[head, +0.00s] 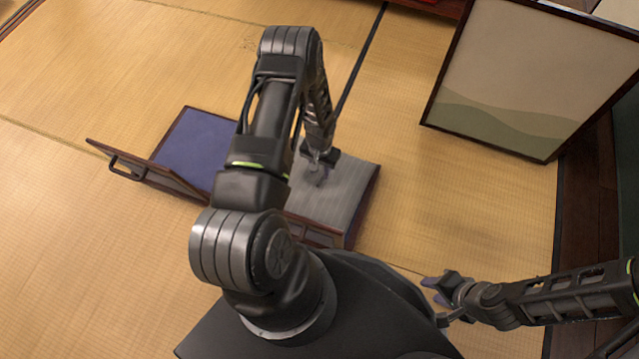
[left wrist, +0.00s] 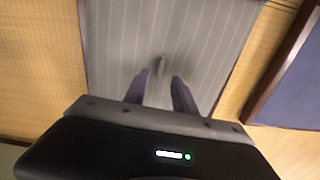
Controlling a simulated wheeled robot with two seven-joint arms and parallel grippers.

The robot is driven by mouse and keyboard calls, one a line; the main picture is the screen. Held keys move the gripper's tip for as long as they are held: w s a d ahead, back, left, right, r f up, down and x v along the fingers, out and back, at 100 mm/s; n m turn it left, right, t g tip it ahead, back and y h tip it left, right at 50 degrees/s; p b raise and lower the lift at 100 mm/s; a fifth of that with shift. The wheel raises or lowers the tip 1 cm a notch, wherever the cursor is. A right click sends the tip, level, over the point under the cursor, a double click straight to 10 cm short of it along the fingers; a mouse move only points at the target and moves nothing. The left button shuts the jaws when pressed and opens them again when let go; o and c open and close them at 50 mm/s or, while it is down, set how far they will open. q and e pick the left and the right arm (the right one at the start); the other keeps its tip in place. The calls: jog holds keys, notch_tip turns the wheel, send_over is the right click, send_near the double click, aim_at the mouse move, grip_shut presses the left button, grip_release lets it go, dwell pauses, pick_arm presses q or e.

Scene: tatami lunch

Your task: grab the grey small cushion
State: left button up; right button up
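A grey striped flat surface with a wooden edge (head: 345,205) lies below my left gripper, and it also fills the middle of the left wrist view (left wrist: 215,45). A small grey shape (left wrist: 157,66) shows on it just beyond my left fingertips; I cannot tell whether it is a small cushion or a shadow. No clear cushion form is visible. My left gripper (head: 318,158) points down over the striped surface, partly hidden by its own wrist. In the left wrist view its fingers (left wrist: 160,80) are apart with nothing clearly between them. My right gripper (head: 436,291) is open and empty at the lower right.
A blue panel with a wooden frame (head: 197,145) lies left of the striped surface, beside a wooden piece with a dark handle (head: 128,168). A large framed picture panel (head: 545,70) stands at the upper right. Tatami floor (head: 470,200) is clear between.

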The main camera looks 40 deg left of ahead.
aim_at(320, 180)
pick_arm(q)
jog(key=shift+f, duration=0.1)
notch_tip(320, 180, down, 5)
jog(key=shift+s+f+b, duration=0.1)
jog(key=shift+s+b, duration=0.05)
jog(key=shift+b, duration=1.1)
jog(key=shift+c, duration=0.4)
grip_shut()
dwell(0.4)
